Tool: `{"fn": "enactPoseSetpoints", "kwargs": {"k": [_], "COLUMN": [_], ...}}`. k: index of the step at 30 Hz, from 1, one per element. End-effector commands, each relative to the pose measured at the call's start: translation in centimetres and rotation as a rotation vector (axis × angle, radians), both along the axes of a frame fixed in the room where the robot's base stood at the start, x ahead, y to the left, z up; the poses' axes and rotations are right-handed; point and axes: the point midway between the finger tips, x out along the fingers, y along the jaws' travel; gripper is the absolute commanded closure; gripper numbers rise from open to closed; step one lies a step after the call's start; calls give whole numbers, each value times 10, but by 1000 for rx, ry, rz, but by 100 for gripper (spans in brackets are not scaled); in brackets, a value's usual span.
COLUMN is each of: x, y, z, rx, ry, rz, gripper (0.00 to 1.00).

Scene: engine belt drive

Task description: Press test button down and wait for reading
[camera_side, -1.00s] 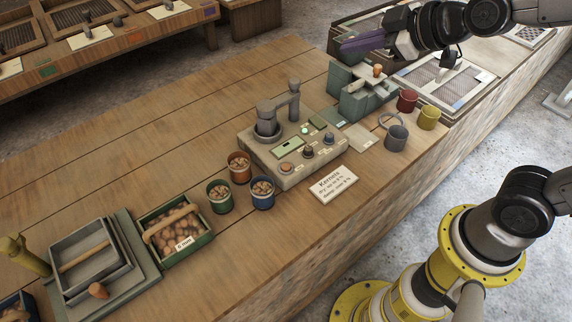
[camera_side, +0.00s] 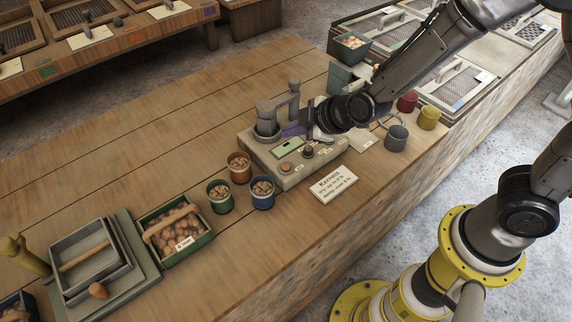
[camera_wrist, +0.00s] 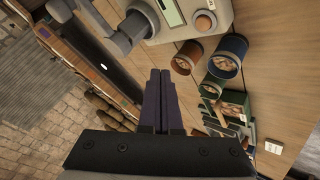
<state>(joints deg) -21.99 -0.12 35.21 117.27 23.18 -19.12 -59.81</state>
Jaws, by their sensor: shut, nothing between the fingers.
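The grey tester (camera_side: 285,178) sits on the wooden bench, with a post and cup (camera_side: 267,118) at its back and a green display (camera_side: 287,148) on top. An orange-brown knob (camera_side: 287,168) and a dark knob (camera_side: 308,152) show on its front; I cannot tell which control is the test button. My gripper (camera_side: 290,131) is shut and empty, its purple fingers low over the tester by the post.
Blue (camera_side: 262,193), green (camera_side: 220,196) and brown (camera_side: 239,167) cups of kernels stand left of the tester. A Kernels card (camera_side: 333,184) lies in front. A grey mug (camera_side: 396,138) and red and yellow cups are at right. The bench's left middle is clear.

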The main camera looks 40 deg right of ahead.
Motion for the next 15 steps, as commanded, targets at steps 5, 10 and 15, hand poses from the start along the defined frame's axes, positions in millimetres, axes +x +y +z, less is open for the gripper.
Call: {"fn": "enactPoseSetpoints", "kwargs": {"k": [5, 10, 15], "x": [0, 0, 0], "y": [0, -1, -1], "z": [-1, -13, -35], "rx": [0, -2, -2], "ry": [1, 2, 3], "rz": [-1, -2, -1], "gripper": [100, 100, 100]}}
